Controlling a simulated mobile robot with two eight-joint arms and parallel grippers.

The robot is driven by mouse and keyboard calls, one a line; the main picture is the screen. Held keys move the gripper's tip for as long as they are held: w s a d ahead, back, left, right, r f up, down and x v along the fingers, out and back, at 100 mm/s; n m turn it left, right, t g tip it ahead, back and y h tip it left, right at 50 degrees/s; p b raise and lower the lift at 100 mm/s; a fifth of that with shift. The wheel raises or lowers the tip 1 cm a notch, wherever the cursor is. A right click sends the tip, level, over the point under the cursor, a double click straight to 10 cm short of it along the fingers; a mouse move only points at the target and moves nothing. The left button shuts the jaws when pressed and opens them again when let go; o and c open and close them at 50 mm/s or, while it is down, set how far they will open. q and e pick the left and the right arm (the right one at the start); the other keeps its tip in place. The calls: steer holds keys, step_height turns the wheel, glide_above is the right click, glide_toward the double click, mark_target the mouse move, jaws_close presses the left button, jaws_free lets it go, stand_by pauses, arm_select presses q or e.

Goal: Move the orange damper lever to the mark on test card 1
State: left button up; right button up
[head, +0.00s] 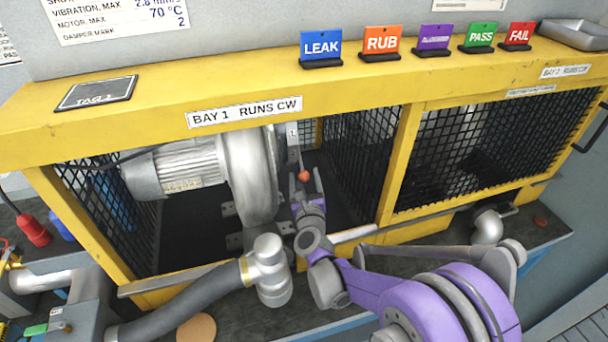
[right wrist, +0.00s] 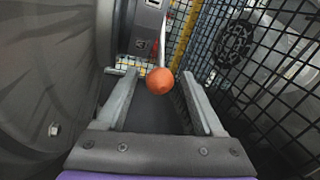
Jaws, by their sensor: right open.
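The orange damper lever knob (head: 304,176) is inside the bay 1 cage, to the right of the silver blower (head: 250,175). In the right wrist view the knob (right wrist: 160,81) sits at the end of a thin lever that rises to a numbered plate (right wrist: 147,28). My right gripper (head: 307,187) reaches into the bay. Its two fingers (right wrist: 154,95) are open, with the knob showing between and just beyond their tips; I cannot tell whether they touch it. The test card (head: 120,20) at the top left is partly cut off; its damper mark line reads 2. My left gripper is out of view.
Black mesh (right wrist: 270,65) stands close on the right of my right gripper, and the blower housing (right wrist: 45,90) on the left. The yellow frame (head: 350,110) crosses above. Coloured signs, among them LEAK (head: 321,45), stand on top. A grey hose (head: 190,297) lies in front.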

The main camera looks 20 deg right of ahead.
steer(key=shift+w+d, duration=0.1)
steer(key=shift+w, duration=0.4)
steer(key=shift+c, duration=0.2)
jaws_close()
stand_by(1.0)
